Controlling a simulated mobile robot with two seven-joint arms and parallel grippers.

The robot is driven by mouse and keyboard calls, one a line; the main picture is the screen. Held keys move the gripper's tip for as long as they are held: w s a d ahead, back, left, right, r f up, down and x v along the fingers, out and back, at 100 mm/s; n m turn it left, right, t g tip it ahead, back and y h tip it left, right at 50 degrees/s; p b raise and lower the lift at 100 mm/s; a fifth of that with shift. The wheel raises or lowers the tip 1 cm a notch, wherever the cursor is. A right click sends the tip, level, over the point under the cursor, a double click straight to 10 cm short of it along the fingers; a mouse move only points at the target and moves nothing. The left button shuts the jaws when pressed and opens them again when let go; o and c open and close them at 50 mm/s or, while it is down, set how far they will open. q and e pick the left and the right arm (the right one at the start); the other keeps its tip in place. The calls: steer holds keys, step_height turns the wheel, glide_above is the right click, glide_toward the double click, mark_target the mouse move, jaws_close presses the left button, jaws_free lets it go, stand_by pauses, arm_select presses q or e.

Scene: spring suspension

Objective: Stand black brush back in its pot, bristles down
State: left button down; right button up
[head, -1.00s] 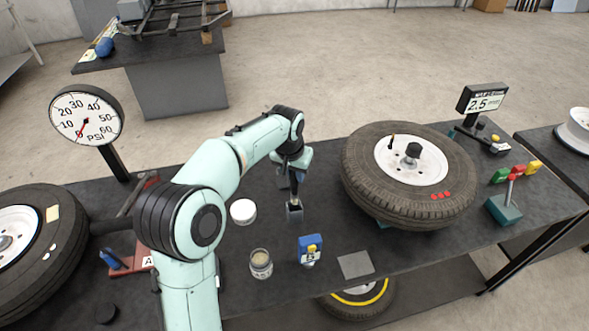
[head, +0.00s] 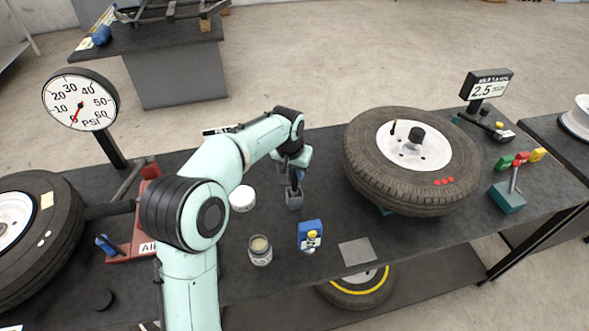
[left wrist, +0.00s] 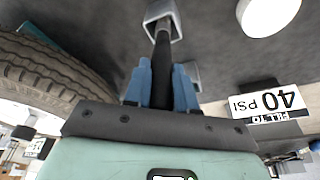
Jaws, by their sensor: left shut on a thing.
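My left gripper (head: 294,179) is shut on the black brush (left wrist: 162,50), with its blue fingers on both sides of the shaft in the left wrist view. The brush points down to the small grey square pot (head: 294,201), which stands on the dark bench. In the left wrist view the far end of the brush is at the mouth of the pot (left wrist: 173,10). The bristles are hidden, and I cannot tell how deep they sit. My right gripper is not in view.
A tyre on a stand (head: 411,160) is close to the right of the pot. A white lid (head: 242,198), an open jar (head: 260,250) and a blue device (head: 310,236) stand nearby. A gauge (head: 80,100) stands at the left. A grey square plate (head: 356,251) lies in front.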

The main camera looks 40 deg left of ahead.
arm_select(q)
steer(key=c, duration=0.8)
jaws_free()
steer(key=shift+c, duration=0.2)
steer(key=a+p+v, duration=0.1)
steer(key=v, duration=1.2)
steer(key=shift+d+r, duration=0.2)
steer(key=shift+d, duration=0.3)
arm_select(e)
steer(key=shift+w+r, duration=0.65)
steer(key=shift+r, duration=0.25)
arm_select(q)
steer(key=shift+s+f, duration=0.1)
steer(key=shift+s, duration=0.05)
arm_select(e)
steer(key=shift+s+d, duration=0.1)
